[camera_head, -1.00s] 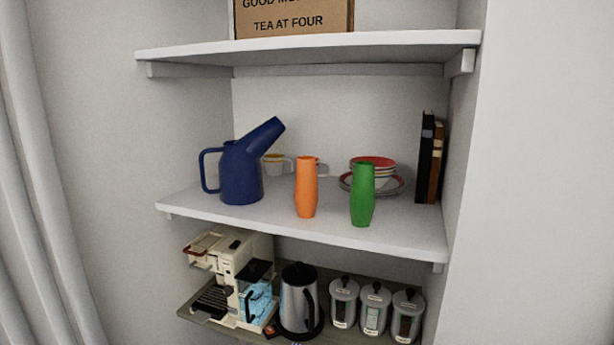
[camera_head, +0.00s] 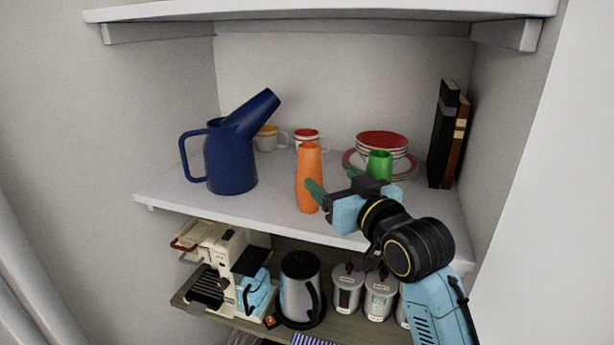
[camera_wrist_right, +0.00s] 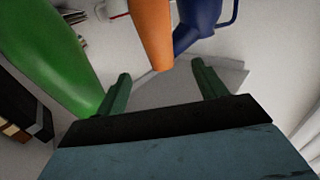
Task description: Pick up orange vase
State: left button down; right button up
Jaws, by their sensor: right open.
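The orange vase (camera_head: 309,178) stands upright on the middle shelf, near its front edge. My right gripper (camera_head: 331,187) reaches in from the lower right, just right of the vase. In the right wrist view the gripper (camera_wrist_right: 158,88) is open and empty, with the orange vase (camera_wrist_right: 151,35) ahead of and roughly between its green fingertips. The vase looks still beyond the fingers. The green vase (camera_head: 379,164) stands behind my right gripper, which hides its lower part; it looms at the left of the right wrist view (camera_wrist_right: 52,52). My left gripper is not in view.
A blue watering can (camera_head: 231,165) stands left of the orange vase. Cups, stacked bowls (camera_head: 382,143) and books (camera_head: 443,135) are behind and right. The shelf (camera_head: 270,208) is clear between can and vase. A coffee machine, kettle (camera_head: 300,290) and canisters sit below.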

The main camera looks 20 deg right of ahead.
aim_at(315, 167)
jog(key=w, duration=0.3)
jog(key=shift+w+a, duration=0.1)
jog(key=shift+a, duration=0.25)
jog(key=shift+w+a+p, duration=0.2)
jog(key=shift+w+p, duration=0.3)
jog(key=shift+w, duration=0.75)
jog(key=w, duration=0.1)
jog(key=w+p, duration=0.1)
jog(key=w, duration=0.2)
jog(key=shift+a+f, duration=0.15)
jog(key=shift+a, duration=0.15)
jog(key=shift+w+a, duration=0.1)
jog(key=shift+w, duration=0.3)
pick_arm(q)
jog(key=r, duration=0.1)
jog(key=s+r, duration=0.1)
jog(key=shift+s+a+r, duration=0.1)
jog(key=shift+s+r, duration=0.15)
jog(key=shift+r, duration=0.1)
pick_arm(e)
jog(key=c, duration=1.2)
jog(key=shift+o, duration=0.2)
